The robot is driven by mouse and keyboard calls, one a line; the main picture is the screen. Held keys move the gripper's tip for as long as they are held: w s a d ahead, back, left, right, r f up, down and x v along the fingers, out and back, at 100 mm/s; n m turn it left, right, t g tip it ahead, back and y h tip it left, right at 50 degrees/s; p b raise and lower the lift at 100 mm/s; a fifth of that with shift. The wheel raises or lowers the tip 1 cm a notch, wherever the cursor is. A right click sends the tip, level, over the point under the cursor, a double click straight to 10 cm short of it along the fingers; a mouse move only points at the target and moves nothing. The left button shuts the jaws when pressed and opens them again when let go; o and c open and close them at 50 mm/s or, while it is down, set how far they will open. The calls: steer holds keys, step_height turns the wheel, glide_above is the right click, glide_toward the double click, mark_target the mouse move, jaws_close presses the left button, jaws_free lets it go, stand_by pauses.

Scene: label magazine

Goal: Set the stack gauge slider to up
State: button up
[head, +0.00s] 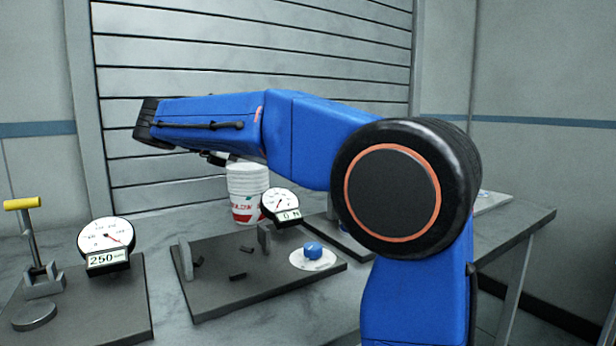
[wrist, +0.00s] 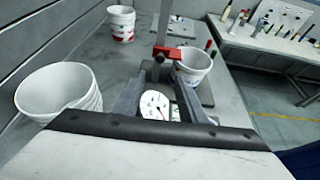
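In the wrist view a red block (wrist: 174,53), which looks like the stack gauge slider, sits on an upright grey post (wrist: 163,22). A stack of white cups (wrist: 192,66) stands just right of the post. My gripper (wrist: 163,76) is open, its two dark fingers apart with the red block just beyond their tips. I see no contact, but cannot tell the exact gap. In the head view my blue arm reaches left and mostly hides the gripper; I cannot make out the red block there.
A white round dial (wrist: 155,105) shows between the fingers. More white cups stand at left (wrist: 58,92) and at the back (wrist: 121,22). In the head view, a yellow-handled lever (head: 21,204), a dial reading 250 (head: 106,240) and a blue knob (head: 313,250) stand on the table.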

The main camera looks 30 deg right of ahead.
steer(key=x, duration=1.3)
steer(key=shift+d+f, duration=0.15)
steer(key=shift+d, duration=0.05)
jaws_close()
